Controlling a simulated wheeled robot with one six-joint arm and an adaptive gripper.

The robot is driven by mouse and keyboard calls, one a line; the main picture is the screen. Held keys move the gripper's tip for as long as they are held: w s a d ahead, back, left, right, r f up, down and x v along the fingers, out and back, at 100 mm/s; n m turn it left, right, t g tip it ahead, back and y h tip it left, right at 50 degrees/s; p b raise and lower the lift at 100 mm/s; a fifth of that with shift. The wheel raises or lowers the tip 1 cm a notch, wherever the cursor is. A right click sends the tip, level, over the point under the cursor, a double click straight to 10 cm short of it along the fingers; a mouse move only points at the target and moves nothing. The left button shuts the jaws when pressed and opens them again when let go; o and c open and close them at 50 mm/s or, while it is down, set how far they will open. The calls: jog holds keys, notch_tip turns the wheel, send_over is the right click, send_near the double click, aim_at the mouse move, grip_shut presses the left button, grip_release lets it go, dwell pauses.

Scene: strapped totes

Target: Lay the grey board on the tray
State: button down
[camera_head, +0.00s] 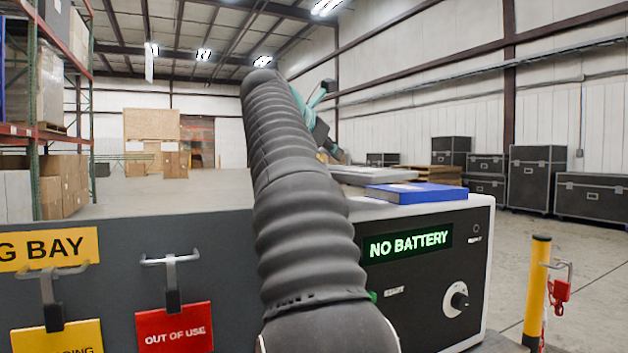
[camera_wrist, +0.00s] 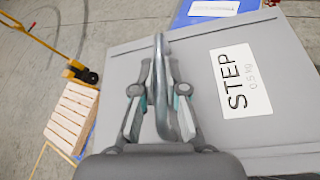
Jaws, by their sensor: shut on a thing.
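The grey board (camera_wrist: 205,75) is a flat slab with a white label reading STEP 0.5 kg; it fills much of the wrist view. I cannot tell for sure which thing is the tray, or whether the board touches anything below.
The blue slab (camera_head: 418,192) with a white label lies on a white cabinet (camera_head: 480,200) with a NO BATTERY display. A wooden stack (camera_wrist: 72,118) and a yellow pallet truck (camera_wrist: 82,73) are on the floor. A yellow post (camera_head: 537,290) stands at right; black cases (camera_head: 535,190) are behind.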

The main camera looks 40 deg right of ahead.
jog(key=w+a+f, duration=0.2)
jog(key=a, duration=0.1)
jog(key=shift+w, duration=0.4)
jog(key=shift+d+f+b, duration=0.1)
jog(key=shift+f+b, duration=0.4)
jog(key=shift+f, duration=1.55)
jog(key=c, duration=1.2)
grip_release()
jog(key=p+v, duration=0.1)
jog(key=v, duration=1.1)
jog(key=shift+s+f, duration=0.1)
jog(key=shift+f, duration=0.1)
